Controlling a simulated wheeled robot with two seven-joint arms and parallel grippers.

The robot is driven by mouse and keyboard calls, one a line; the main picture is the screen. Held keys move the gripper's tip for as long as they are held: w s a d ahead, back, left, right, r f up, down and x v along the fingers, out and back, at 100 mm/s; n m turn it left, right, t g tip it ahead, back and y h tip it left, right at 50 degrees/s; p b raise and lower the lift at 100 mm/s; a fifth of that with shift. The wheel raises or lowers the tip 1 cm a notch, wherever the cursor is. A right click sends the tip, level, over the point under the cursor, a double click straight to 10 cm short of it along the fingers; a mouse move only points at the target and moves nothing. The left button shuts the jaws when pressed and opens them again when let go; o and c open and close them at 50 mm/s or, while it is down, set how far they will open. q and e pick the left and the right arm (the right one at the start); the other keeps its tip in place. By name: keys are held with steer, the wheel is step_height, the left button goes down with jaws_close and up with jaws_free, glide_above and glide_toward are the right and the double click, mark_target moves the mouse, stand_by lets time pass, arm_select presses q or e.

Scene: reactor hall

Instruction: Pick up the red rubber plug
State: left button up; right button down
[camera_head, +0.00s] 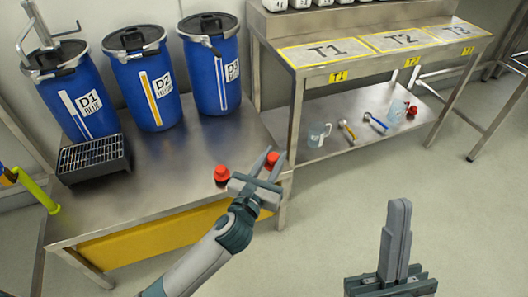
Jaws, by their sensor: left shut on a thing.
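Two red plugs show near the front right corner of the steel table in the head view. One red plug (271,159) is between the fingertips of my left gripper (272,163), which is shut on it at the table's right edge. The fingers partly hide this plug. I cannot tell whether it touches the table. The other red plug (221,173) stands on the table just left of the gripper. My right gripper (397,235) points upward over the floor at lower right; its fingers are together and it looks empty.
The steel table (150,190) carries blue drums D1 (85,100), D2 (150,85), D3 (212,70) and a black grated tray (93,160). A bench (365,50) marked T1 to T3 stands right, with jugs and tools on its lower shelf (340,150). Floor at lower right is clear.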

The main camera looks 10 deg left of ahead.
arm_select(q)
steer(key=shift+s+d+r, duration=0.15)
steer(key=shift+d, duration=0.05)
stand_by(0.5)
steer(key=s+a+r+n+y, duration=0.2)
steer(key=s+a+r, duration=0.3)
steer(key=a+r, duration=0.3)
steer(key=a+y, duration=0.1)
steer(key=a, duration=0.2)
steer(key=shift+a, duration=0.15)
steer(key=shift+r, duration=0.1)
